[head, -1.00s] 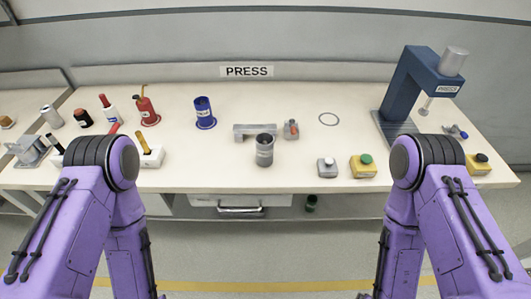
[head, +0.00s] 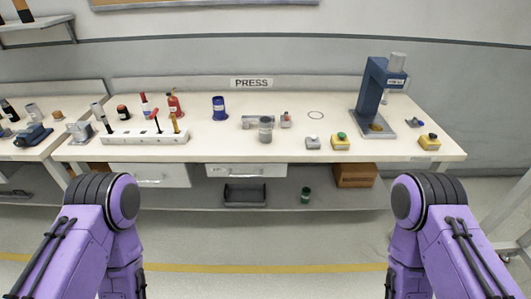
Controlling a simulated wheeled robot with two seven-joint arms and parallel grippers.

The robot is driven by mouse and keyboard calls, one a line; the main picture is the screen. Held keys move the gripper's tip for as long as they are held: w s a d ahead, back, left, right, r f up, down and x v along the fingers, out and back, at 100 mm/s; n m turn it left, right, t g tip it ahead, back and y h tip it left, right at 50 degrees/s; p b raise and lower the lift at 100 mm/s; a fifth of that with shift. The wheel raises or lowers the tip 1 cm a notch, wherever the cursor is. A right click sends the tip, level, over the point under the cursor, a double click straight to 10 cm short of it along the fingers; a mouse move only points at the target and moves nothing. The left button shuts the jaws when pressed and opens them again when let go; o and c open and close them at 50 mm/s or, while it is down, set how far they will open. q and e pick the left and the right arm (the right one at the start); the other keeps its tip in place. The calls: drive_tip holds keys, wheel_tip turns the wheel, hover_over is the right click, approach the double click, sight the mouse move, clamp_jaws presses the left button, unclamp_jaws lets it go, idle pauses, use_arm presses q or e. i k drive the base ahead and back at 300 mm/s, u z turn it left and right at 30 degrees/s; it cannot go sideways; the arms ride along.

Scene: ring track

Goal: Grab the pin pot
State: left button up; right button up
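A dark grey labelled pot (head: 265,131) stands upright near the front middle of the bench (head: 225,147), in front of a grey block. A blue labelled pot (head: 219,109) stands farther back and to the left, on a blue ring. The labels are too small to read, so I cannot tell for certain which is the pin pot. Both of my purple arms show at the lower left and lower right, short of the bench. Both grippers are out of the frame.
The blue press (head: 371,88) stands at the right. Below are a box (head: 355,175) and green can (head: 306,195). The floor before the bench is clear.

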sight(264, 129)
drive_tip(key=z, duration=0.9)
drive_tip(key=i, duration=0.9)
drive_tip(key=u, duration=0.1)
